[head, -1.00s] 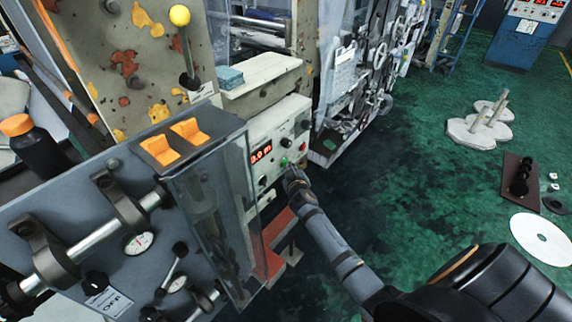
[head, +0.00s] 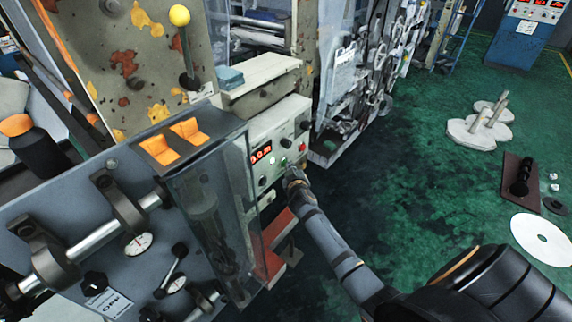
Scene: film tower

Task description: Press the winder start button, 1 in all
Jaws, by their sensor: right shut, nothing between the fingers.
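The winder's control panel (head: 262,137) is a pale box with a red lit display (head: 261,153), dark knobs and small buttons. A green button (head: 284,161) sits low on the panel, with a red button (head: 302,147) to its right. My right gripper (head: 290,170) is shut and empty. Its tip is at the panel's lower edge, just below the green button. I cannot tell whether it touches the button. My left gripper is not in view.
A clear guard (head: 205,215) and a grey machine plate with a shaft and gauges stand left of the panel. A lever with a yellow knob (head: 179,15) rises above. Green floor (head: 400,190) is open to the right, with a white disc (head: 541,238) on it.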

